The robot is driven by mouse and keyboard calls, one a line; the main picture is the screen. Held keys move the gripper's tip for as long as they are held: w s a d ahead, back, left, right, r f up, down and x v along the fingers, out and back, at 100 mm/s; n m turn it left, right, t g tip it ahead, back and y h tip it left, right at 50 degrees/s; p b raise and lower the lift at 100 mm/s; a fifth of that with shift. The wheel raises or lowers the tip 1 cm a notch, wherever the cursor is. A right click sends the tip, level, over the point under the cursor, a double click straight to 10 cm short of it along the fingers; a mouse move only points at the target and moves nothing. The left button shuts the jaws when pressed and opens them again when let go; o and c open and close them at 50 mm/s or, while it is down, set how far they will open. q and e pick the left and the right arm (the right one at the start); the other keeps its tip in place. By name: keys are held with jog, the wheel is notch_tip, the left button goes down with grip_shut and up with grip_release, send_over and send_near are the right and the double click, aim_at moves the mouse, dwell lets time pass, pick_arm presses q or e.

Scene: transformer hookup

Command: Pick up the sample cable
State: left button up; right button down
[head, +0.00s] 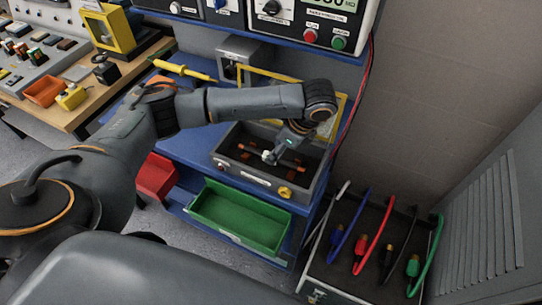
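My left arm comes in from the left and bends down at the wrist. My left gripper (270,156) is low inside a grey open-topped box (232,172) with a dark interior. A small pale piece shows at its fingertips; I cannot tell whether it is a finger pad or part of a cable. Small orange-brown pieces (293,170) lie on the box floor near the gripper. No sample cable can be clearly made out; the gripper and wrist hide part of the box. My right gripper is out of view.
The box stands on a blue bench (190,148), with a green bin (237,217) and a red bin (155,176) below. A tray (340,272) at right holds several coloured cables, including a red cable (373,236). A wall and louvred cabinet (490,210) bound the right.

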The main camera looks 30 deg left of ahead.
pick_arm(q)
jog(key=shift+x, duration=1.2)
jog(key=shift+a+f, duration=0.2)
jog(key=shift+a, duration=0.05)
grip_shut()
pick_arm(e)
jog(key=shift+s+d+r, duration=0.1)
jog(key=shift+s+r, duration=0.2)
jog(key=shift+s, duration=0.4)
